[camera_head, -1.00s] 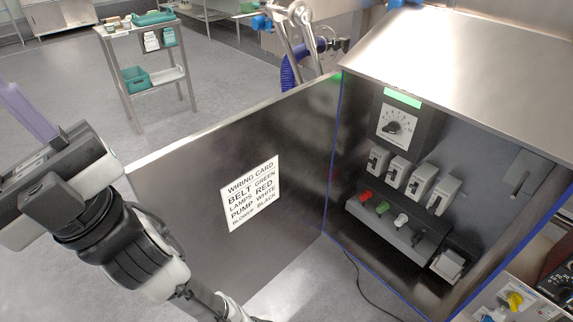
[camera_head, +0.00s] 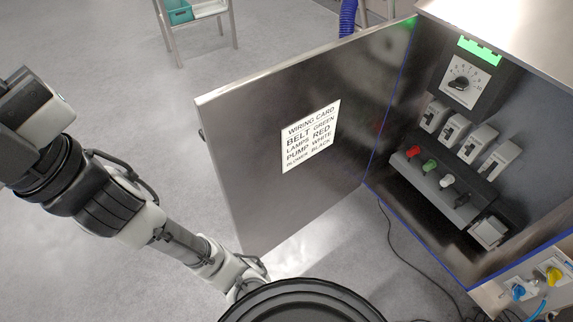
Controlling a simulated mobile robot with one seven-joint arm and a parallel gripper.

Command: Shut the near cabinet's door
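The near cabinet (camera_head: 440,62) stands at the right with its interior showing: a dial, several switches and a row of coloured plugs. Its door (camera_head: 245,125) is swung wide open toward the left, with the wiring card (camera_head: 311,136) on its inner face. My arm comes up from the bottom middle to the upper left, apart from the door in the picture. Only the body of my gripper (camera_head: 22,112) shows at the left edge. Its fingertips are out of the frame.
A grey cart (camera_head: 180,42) with a teal bin (camera_head: 180,11) stands at the back. A black cable (camera_head: 392,235) lies on the floor below the cabinet. A panel with blue and yellow knobs (camera_head: 552,275) is at the lower right. The floor left of the door is clear.

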